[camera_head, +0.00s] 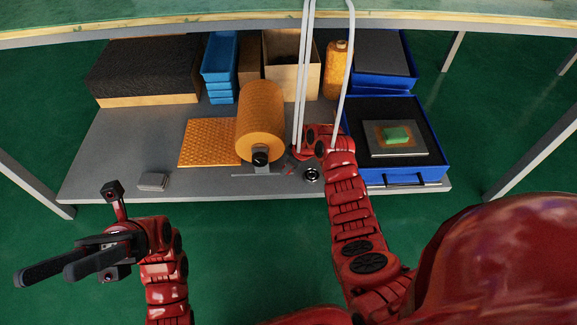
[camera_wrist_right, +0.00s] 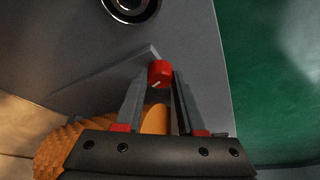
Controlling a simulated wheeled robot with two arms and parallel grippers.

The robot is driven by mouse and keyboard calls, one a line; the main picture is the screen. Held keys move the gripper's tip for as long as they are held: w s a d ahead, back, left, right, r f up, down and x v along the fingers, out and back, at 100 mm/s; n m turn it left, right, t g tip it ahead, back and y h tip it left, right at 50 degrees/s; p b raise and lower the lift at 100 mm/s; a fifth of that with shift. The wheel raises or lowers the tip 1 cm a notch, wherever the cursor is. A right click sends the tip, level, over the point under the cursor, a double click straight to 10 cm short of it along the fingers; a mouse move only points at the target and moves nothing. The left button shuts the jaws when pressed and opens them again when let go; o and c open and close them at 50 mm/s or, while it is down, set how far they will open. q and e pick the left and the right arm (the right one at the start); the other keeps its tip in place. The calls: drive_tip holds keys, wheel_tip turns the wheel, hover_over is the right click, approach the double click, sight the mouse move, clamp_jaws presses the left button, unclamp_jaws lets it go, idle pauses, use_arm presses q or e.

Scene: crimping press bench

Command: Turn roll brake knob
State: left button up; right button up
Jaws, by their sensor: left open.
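The red brake knob (camera_wrist_right: 160,73) with a white mark shows in the right wrist view, beside a grey bracket (camera_wrist_right: 105,78). My right gripper (camera_wrist_right: 161,78) has one finger on each side of the knob, very near it; I cannot tell whether they touch it. In the head view, my right arm reaches to the shelf beside the orange roll (camera_head: 262,112), and its fingers are hard to make out. The roll's textured orange web (camera_head: 208,143) lies to its left. My left gripper (camera_head: 45,276) is open and empty, in front of the shelf at lower left.
The roll stands on a grey shelf (camera_head: 105,165) under a tabletop (camera_head: 200,22). A blue tray (camera_head: 437,172) is close right of my right arm. Pale cables (camera_head: 301,80) hang nearby. A small grey block (camera_head: 152,181) lies at front left. Blue bins (camera_head: 220,60) stand behind.

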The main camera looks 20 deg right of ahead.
clamp_jaws()
